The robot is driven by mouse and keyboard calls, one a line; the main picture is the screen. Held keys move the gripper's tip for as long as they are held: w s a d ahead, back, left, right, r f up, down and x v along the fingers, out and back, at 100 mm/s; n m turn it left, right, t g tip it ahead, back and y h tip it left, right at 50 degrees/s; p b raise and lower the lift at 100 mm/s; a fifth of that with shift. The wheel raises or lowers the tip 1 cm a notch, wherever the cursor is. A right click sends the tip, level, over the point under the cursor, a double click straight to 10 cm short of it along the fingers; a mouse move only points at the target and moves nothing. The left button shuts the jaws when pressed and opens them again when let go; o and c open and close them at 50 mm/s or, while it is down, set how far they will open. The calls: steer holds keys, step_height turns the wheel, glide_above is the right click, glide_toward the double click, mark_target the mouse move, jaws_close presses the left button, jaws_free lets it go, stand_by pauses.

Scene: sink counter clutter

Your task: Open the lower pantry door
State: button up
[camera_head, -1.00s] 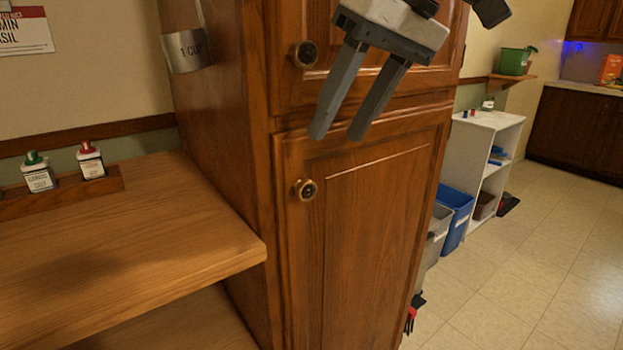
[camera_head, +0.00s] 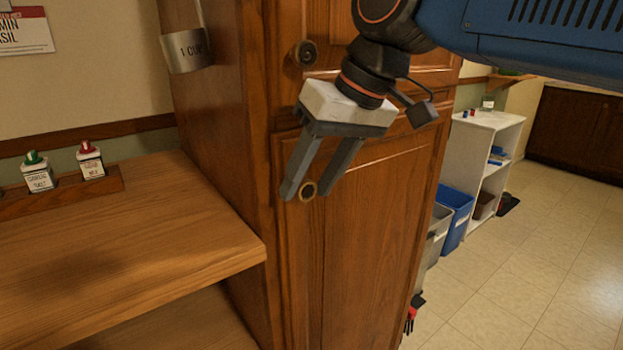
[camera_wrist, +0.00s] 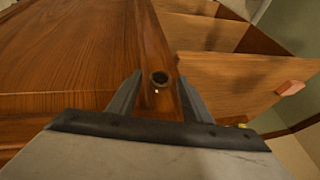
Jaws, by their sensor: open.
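The lower pantry door (camera_head: 355,265) is a brown wood panel and appears closed. In the wrist view the knob (camera_wrist: 160,79) shows between and just beyond the fingertips of my gripper (camera_wrist: 161,80). I cannot tell whether a finger touches it. The upper pantry door (camera_head: 285,75) is above, with its own knob (camera_head: 305,53), partly behind my arm.
A wooden counter (camera_head: 130,240) stands left of the pantry, holding a rack with two small bottles (camera_head: 38,172). A metal measuring cup (camera_head: 188,50) hangs on the pantry's side. A blue bin (camera_head: 456,215) and white shelf (camera_head: 487,150) stand right.

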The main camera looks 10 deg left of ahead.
jaws_close()
steer(key=shift+s+d, duration=0.1)
